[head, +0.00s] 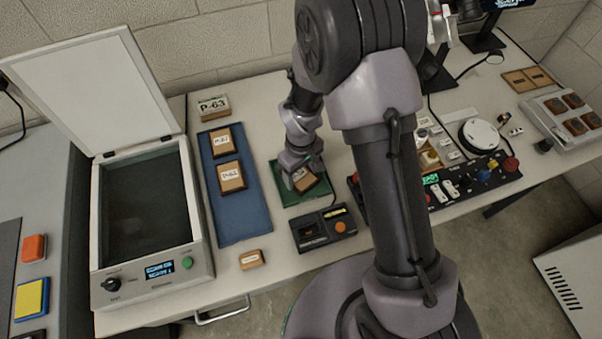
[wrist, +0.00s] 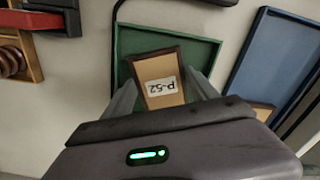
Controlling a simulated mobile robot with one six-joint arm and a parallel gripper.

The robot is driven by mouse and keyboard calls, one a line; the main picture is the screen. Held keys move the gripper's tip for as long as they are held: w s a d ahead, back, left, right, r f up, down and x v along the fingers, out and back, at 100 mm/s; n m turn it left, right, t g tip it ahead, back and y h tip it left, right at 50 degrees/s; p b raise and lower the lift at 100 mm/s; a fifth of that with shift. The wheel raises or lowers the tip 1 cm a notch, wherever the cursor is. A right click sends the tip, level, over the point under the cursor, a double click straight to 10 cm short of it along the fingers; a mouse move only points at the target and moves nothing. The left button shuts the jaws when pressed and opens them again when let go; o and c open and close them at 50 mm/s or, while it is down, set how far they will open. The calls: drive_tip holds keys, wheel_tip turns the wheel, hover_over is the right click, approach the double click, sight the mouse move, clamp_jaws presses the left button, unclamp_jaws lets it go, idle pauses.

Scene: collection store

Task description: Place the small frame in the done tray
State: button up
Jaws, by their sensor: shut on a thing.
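The small frame (wrist: 160,80) has a brown border, a tan face and a white label reading P-52. My gripper (wrist: 163,95) is shut on it, with a finger on each side. In the head view my gripper (head: 303,170) points down over the green tray (head: 287,198), and part of the frame (head: 305,182) shows below it. The frame is turned slightly against the sides of the green tray (wrist: 208,48). I cannot tell whether it touches the tray floor. No tray shows a readable "done" label.
A blue tray (head: 238,222) left of the green one holds two labelled frames (head: 222,141) (head: 231,178). A P-63 block (head: 213,105) stands behind it. A scanner (head: 150,225) with its lid up is farther left. A dark device (head: 323,229) sits before the green tray.

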drive_tip(key=o, duration=1)
drive_tip(key=shift+f, duration=0.15)
drive_tip(key=o, duration=0.4)
wheel_tip(320, 180, up, 13)
drive_tip(key=p, duration=0.5)
wheel_tip(320, 180, up, 15)
drive_tip(key=m+t+y, duration=0.1)
drive_tip(key=m+t, duration=0.1)
drive_tip(key=m, duration=0.3)
hover_over(301, 176)
drive_tip(key=s+d, duration=0.4)
drive_tip(key=s+d+r+m+t+y, duration=0.1)
drive_tip(key=s+d+r+m+t, duration=0.2)
drive_tip(key=s+r+m, duration=0.4)
drive_tip(key=s+d+r, duration=0.1)
drive_tip(key=s+r, duration=0.2)
drive_tip(key=s, duration=0.2)
drive_tip(key=shift+s+t, duration=0.4)
